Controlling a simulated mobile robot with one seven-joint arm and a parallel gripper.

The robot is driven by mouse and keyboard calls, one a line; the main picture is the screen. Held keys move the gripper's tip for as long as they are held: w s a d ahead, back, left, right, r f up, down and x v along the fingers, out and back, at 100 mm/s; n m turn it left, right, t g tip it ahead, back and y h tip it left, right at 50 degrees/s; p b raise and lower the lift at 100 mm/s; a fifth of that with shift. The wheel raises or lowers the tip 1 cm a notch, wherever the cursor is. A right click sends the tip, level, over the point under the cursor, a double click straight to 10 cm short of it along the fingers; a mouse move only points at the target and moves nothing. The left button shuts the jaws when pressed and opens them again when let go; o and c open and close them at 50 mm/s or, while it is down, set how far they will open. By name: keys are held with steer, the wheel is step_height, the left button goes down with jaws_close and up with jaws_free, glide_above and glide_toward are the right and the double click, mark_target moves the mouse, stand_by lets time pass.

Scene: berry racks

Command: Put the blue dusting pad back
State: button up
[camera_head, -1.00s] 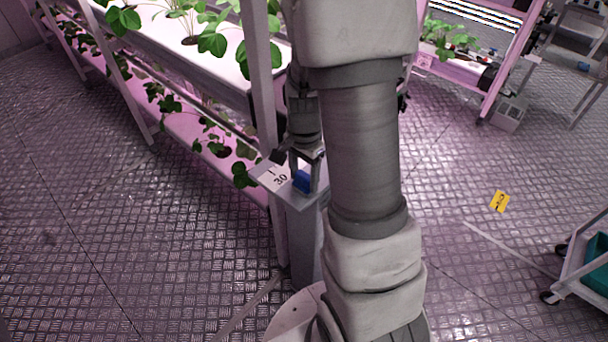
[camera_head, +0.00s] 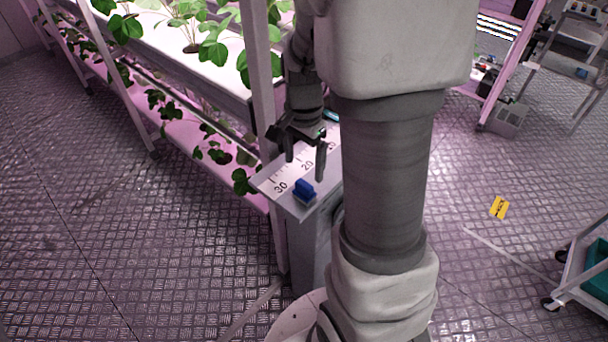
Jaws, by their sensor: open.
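The blue dusting pad (camera_head: 305,189) rests on the pale top of a narrow stand (camera_head: 264,184), near its front corner. The stand's top carries a printed scale with the numbers 30 and 20 visible. My gripper (camera_head: 305,170) is open and empty, above the stand and a little behind the pad, apart from it. Its two dark fingers point down. My arm hides the right part of the stand's top. A small teal thing (camera_head: 331,116) shows partly behind my gripper at the back of the top.
A plant rack (camera_head: 215,75) with lit shelves and leafy plants stands directly behind and left of the stand. A cart with a teal bin (camera_head: 597,270) is at the right edge. A yellow floor marker (camera_head: 499,207) lies right of my arm. The metal floor at left is clear.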

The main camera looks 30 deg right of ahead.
mark_target(304, 184)
steer(key=s+a+r+n+t, duration=0.2)
steer(key=s+a+r+n, duration=0.3)
steer(key=s+r+n, duration=0.1)
steer(key=s+a+r+n+t, duration=0.3)
steer(key=s+a+r+n, duration=0.2)
steer(key=r+n, duration=0.3)
step_height(304, 184, up, 3)
steer(key=shift+s+a+f+t, duration=0.1)
steer(key=shift+s+a+t, duration=0.2)
steer(key=shift+s, duration=0.35)
